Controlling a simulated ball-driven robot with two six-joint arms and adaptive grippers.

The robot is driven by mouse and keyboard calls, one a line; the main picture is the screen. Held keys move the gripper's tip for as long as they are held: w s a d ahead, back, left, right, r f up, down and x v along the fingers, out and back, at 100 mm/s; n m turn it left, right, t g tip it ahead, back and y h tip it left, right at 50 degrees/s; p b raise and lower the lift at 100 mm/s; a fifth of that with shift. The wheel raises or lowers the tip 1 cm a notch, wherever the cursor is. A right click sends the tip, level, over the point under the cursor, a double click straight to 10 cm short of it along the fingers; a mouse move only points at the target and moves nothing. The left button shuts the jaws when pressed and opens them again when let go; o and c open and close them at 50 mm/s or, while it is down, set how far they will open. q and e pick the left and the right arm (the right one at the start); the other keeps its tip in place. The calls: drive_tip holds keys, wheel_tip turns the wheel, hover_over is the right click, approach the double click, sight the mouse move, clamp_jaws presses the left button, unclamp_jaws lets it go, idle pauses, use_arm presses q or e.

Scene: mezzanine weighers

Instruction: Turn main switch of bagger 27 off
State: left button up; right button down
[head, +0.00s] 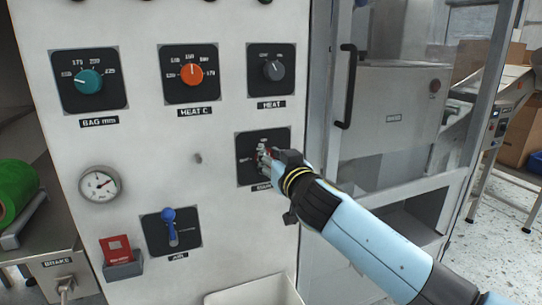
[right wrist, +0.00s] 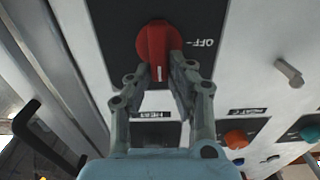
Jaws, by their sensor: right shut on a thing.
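The main switch is a red knob (right wrist: 157,45) on a black plate (head: 247,176), low on the right of the panel. In the right wrist view its white line points down the picture, toward the neighbouring knob's plate. The OFF mark (right wrist: 201,43) is at the knob's right there, a quarter turn from the line. My right gripper (head: 265,157) reaches the switch from the lower right and hides most of it in the head view. Its two fingers are shut on the red knob, one on each side, in the right wrist view. My left gripper is out of view.
Above are a teal BAG knob (head: 88,81), an orange HEAT knob (head: 192,74) and a grey knob (head: 272,69). A gauge (head: 100,184), a blue AIR lever (head: 170,226) and a red card (head: 116,248) are lower left. A black door handle (head: 346,87) stands to the right.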

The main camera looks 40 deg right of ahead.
drive_tip(key=shift+n, duration=0.3)
drive_tip(key=n, duration=0.4)
drive_tip(key=a+f+n, duration=0.1)
drive_tip(key=n, duration=0.4)
drive_tip(key=a+n, duration=0.1)
drive_tip(key=n, duration=0.3)
drive_tip(key=shift+w+f, duration=0.25)
drive_tip(key=shift+a+f+n, duration=0.1)
drive_tip(key=shift+f+n, duration=0.1)
drive_tip(key=shift+n, duration=0.85)
drive_tip(key=shift+f+n, duration=0.2)
drive_tip(key=shift+n, duration=0.85)
drive_tip(key=c, duration=1.2)
unclamp_jaws()
drive_tip(key=shift+c, duration=0.2)
